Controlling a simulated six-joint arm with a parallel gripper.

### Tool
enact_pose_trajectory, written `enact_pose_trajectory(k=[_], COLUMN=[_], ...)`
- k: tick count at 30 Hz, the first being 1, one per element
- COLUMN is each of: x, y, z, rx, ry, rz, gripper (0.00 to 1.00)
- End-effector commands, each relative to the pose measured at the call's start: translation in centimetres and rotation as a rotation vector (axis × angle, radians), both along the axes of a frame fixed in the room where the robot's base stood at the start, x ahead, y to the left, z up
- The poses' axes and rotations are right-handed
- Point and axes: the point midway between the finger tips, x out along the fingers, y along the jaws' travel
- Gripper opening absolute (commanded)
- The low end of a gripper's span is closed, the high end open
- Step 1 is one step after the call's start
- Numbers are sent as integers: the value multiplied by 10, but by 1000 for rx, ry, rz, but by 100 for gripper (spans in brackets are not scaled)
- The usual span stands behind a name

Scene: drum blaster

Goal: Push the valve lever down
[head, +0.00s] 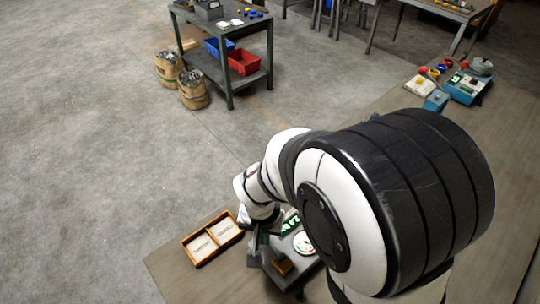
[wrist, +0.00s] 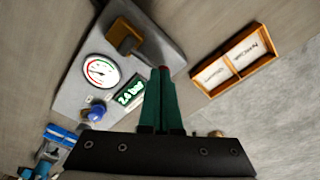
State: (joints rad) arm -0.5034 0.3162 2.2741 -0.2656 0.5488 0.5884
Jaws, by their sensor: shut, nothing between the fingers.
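A grey panel unit (head: 297,274) stands on the bench, partly hidden by my arm in the head view. In the wrist view its sloping face (wrist: 72,92) carries a round white gauge (wrist: 101,71), a lit green display (wrist: 130,92) and a brass-brown block (wrist: 122,37). A grey bar, seemingly the valve lever (wrist: 148,50), runs from near this block toward my fingertips. A small red tip (wrist: 164,68) shows just beyond the fingers. My gripper (wrist: 163,76) has its green fingers shut and empty, close to the red tip; I cannot tell whether they touch.
A two-compartment wooden tray (wrist: 201,89) with pale labels lies beside the panel. A blue knob (wrist: 96,112) and blue fittings (wrist: 47,150) are near the panel's other side. In the head view, coloured parts (head: 466,86) sit farther along the bench.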

Motion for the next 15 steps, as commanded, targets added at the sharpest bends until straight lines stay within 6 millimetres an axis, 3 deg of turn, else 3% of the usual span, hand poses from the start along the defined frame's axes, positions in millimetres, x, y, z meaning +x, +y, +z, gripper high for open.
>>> enact_pose_trajectory(k=[4, 9, 15], x=[-7, -28, -30], y=[1, 4, 4], z=[3, 10, 10], rx=[1, 0, 0], ry=[-1, -2, -1], rz=[1, 3, 0], gripper=[0, 0, 0])
